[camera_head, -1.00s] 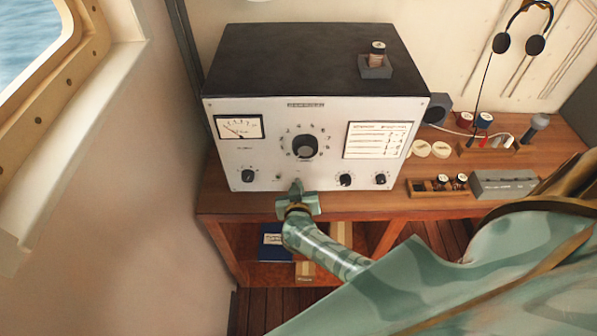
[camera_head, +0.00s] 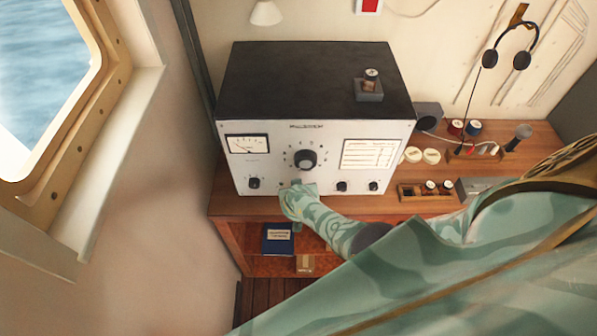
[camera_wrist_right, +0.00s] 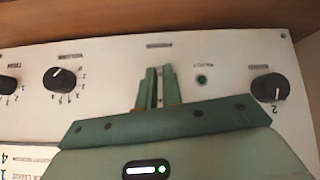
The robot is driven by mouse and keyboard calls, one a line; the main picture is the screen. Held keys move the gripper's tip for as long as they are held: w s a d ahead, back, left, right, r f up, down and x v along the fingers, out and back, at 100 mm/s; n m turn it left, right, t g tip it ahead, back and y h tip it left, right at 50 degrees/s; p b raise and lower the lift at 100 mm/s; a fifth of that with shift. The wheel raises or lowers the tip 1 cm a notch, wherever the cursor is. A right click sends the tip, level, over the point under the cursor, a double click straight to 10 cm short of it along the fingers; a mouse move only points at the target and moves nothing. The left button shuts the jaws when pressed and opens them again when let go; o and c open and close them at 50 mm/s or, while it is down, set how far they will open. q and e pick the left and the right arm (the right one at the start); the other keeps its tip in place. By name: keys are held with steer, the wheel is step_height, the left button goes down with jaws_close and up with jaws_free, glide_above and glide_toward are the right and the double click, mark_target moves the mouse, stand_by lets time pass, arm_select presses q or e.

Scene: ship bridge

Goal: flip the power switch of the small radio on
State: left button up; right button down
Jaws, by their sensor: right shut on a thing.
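The radio (camera_head: 300,125) is a box with a black top and a white front panel, standing on a wooden desk. Its front has a meter, a large dial and several knobs. My right gripper (camera_head: 302,186) is at the lower middle of the panel. In the right wrist view, where the panel appears upside down, the right gripper (camera_wrist_right: 158,84) has its two green fingers close together around a small switch, mostly hidden between them. A small green lamp (camera_wrist_right: 202,80) sits beside the fingers. The switch's position cannot be read. My left gripper is not in view.
Knobs flank the fingers in the wrist view, one at right (camera_wrist_right: 268,87) and one at left (camera_wrist_right: 60,79). A small block (camera_head: 369,90) sits on the radio. A wooden tray (camera_head: 425,192) and headphones (camera_head: 522,60) are at right. The window wall is close at left.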

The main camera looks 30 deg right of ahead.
steer(key=c, duration=1.6)
jaws_free()
steer(key=shift+o, duration=0.2)
steer(key=v, duration=1.6)
